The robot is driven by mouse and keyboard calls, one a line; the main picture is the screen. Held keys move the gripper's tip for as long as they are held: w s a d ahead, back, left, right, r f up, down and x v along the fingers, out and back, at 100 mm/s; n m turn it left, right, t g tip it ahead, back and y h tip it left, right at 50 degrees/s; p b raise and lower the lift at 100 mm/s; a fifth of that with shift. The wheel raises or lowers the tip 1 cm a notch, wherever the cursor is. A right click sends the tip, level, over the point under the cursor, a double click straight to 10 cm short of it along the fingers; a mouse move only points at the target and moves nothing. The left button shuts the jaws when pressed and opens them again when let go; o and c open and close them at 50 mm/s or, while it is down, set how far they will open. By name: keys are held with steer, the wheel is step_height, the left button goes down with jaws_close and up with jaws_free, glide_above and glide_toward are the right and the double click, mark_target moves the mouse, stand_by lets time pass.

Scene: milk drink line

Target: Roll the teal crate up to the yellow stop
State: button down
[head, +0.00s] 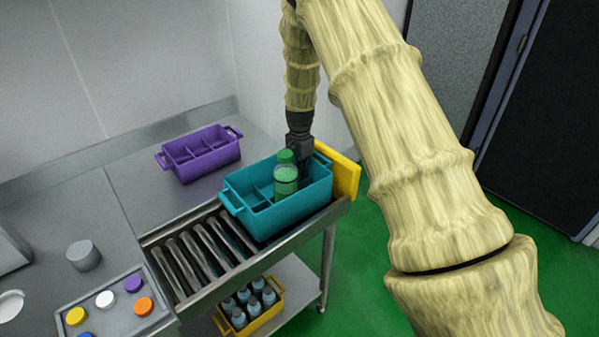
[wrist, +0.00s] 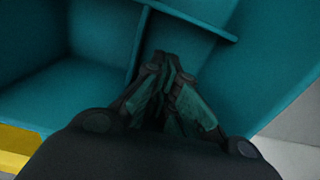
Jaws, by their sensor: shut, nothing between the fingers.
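The teal crate (head: 290,213) sits at the far right end of the roller track, close against the yellow stop (head: 345,172); whether they touch is hard to tell. A bottle with a green cap and pale green contents (head: 286,178) stands upright in one of its compartments. My gripper (head: 303,172) points down into the crate beside the bottle, near the stop end. In the wrist view my gripper (wrist: 172,75) is shut and empty, with the teal crate's divider and walls (wrist: 90,95) around it. A yellow strip of the stop (wrist: 14,142) shows at lower left.
A purple divided crate (head: 202,155) stands on the steel counter behind the rollers (head: 195,252). A tray of coloured caps (head: 112,318) and a grey cylinder (head: 84,255) are at left. A yellow crate of bottles (head: 262,322) sits on the lower shelf. The rollers left of the teal crate are clear.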

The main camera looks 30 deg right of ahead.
step_height(320, 180, up, 9)
steer(key=p, duration=0.6)
